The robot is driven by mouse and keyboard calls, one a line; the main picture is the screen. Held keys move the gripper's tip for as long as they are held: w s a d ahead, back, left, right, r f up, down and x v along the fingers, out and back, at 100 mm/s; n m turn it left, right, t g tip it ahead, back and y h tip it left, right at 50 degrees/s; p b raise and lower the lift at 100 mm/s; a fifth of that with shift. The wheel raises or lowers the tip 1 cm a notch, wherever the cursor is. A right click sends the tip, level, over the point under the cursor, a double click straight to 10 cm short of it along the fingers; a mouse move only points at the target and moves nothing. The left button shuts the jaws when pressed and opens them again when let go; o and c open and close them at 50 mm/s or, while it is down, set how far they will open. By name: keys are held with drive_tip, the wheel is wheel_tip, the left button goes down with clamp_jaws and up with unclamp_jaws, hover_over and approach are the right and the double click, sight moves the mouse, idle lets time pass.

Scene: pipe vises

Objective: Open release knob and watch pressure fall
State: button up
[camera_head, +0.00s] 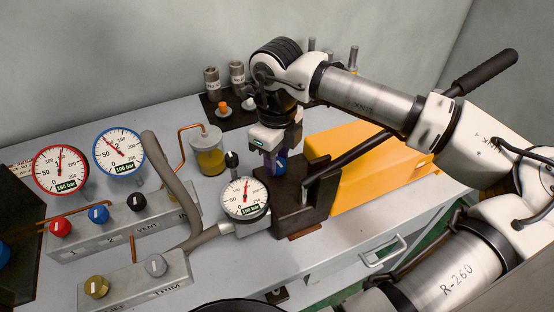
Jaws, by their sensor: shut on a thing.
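My gripper (272,167) points down at the dark pump block (297,208), its fingers closed around a blue knob (282,164) on the block's top. The knob is partly hidden by the fingers, so its turn cannot be read. A white-faced pressure gauge (244,198) with a "100 bar" label sits at the block's left front. Its needle points roughly upward, near mid-scale; the exact value is too small to tell. A small black knob (232,159) stands just behind this gauge, apart from my gripper.
A yellow tank (362,165) with a long black-gripped lever (486,72) stands right of the block. Red-rimmed (60,169) and blue-rimmed (119,151) gauges stand left, behind valve manifolds with coloured knobs (98,213). A jar (207,152) and dark fittings tray (222,116) stand behind.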

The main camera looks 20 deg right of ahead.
drive_tip(key=n+b, duration=0.1)
drive_tip(key=b, duration=0.1)
drive_tip(key=n+b, duration=0.1)
drive_tip(key=n, duration=0.1)
drive_tip(key=shift+f+b, duration=0.3)
drive_tip(key=shift+b, duration=0.1)
drive_tip(key=n+b, duration=0.3)
drive_tip(key=n, duration=0.2)
drive_tip(key=shift+a+r+b, duration=0.1)
drive_tip(key=shift+b, duration=0.2)
drive_tip(key=n+b, duration=0.2)
drive_tip(key=n, duration=0.2)
drive_tip(key=shift+s, duration=0.1)
drive_tip(key=shift+r+n+b, duration=0.15)
drive_tip(key=shift+n+b, duration=0.65)
drive_tip(key=shift+n, duration=0.6)
drive_tip(key=o, duration=1)
drive_tip(key=shift+r, duration=0.1)
